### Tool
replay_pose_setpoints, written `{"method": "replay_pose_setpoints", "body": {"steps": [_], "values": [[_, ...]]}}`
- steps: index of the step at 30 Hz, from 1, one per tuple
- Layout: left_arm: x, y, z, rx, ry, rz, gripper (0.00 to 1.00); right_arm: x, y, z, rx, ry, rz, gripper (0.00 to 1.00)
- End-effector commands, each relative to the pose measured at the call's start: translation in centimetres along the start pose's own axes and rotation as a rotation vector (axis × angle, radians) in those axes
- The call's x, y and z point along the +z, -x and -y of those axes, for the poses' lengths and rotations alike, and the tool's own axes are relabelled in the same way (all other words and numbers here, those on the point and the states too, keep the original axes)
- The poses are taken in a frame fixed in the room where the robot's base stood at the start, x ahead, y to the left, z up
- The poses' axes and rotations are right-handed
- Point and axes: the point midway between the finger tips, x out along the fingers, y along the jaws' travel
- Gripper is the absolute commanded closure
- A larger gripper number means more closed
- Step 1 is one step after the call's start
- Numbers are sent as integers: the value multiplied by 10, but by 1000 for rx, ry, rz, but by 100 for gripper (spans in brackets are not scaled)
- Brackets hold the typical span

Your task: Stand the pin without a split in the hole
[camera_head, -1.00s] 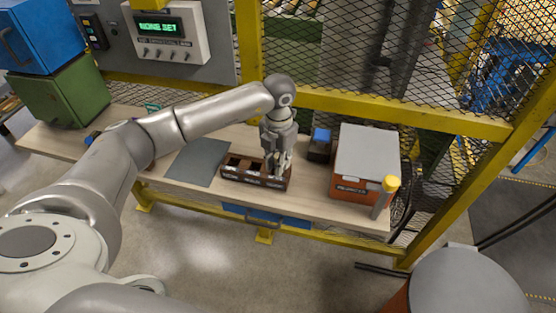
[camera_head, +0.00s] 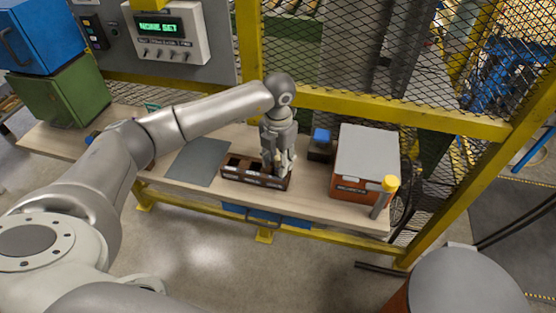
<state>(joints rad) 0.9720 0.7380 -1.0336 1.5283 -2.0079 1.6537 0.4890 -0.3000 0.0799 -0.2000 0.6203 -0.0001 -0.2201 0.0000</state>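My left gripper (camera_head: 277,169) points straight down at the right end of a dark brown box (camera_head: 242,180) on the bench. The box has several compartments in a row with small pale labels on its front, too small to read. The fingertips are at or just inside the rightmost compartment. The fingers look parted, with something pale between or behind them; I cannot tell whether it is a pin or whether it is held. No pin and no hole can be made out clearly. My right gripper is not in view.
A grey mat (camera_head: 198,162) lies left of the box. A small black block with a blue top (camera_head: 320,142) stands right of it, then an orange box with a grey lid (camera_head: 366,155) and a yellow-topped post (camera_head: 384,197). Yellow posts and mesh stand behind.

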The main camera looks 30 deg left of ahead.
Motion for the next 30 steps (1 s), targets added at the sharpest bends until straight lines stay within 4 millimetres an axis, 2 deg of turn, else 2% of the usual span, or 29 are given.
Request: {"method": "replay_pose_setpoints", "body": {"steps": [9,15,21,30], "values": [[1,71,0,0,-1,7,61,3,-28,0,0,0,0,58],[1,106,0,0,-1,5,61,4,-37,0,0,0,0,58],[0,120,0,0,-1,1,61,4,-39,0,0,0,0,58],[0,121,0,0,-1,0,61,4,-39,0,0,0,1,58]]}}
